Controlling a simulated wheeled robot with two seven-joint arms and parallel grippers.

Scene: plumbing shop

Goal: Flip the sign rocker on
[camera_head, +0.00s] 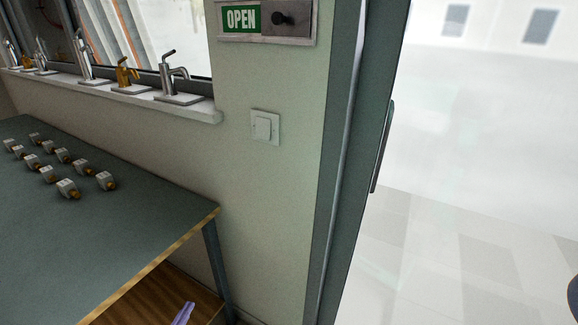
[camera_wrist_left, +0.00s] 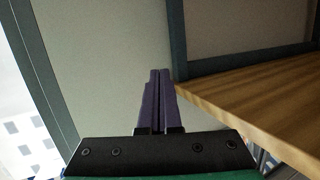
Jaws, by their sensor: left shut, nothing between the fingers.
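I cannot tell from here which way the rocker is tipped. The purple fingertips of my left gripper (camera_head: 183,313) show at the bottom of the head view, well below the switch and in front of the table's wooden lower shelf. In the left wrist view the fingers of my left gripper (camera_wrist_left: 156,100) are shut with nothing between them. The switch is not in the wrist view. My right gripper is not in view.
A grey-topped table (camera_head: 110,215) with several small valve fittings (camera_head: 67,188) stands at the left. Several taps stand on the window sill (camera_head: 140,95). A door frame (camera_head: 340,170) borders the bright opening at the right. The wrist view shows a wooden shelf (camera_wrist_left: 260,95) close right of the fingers.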

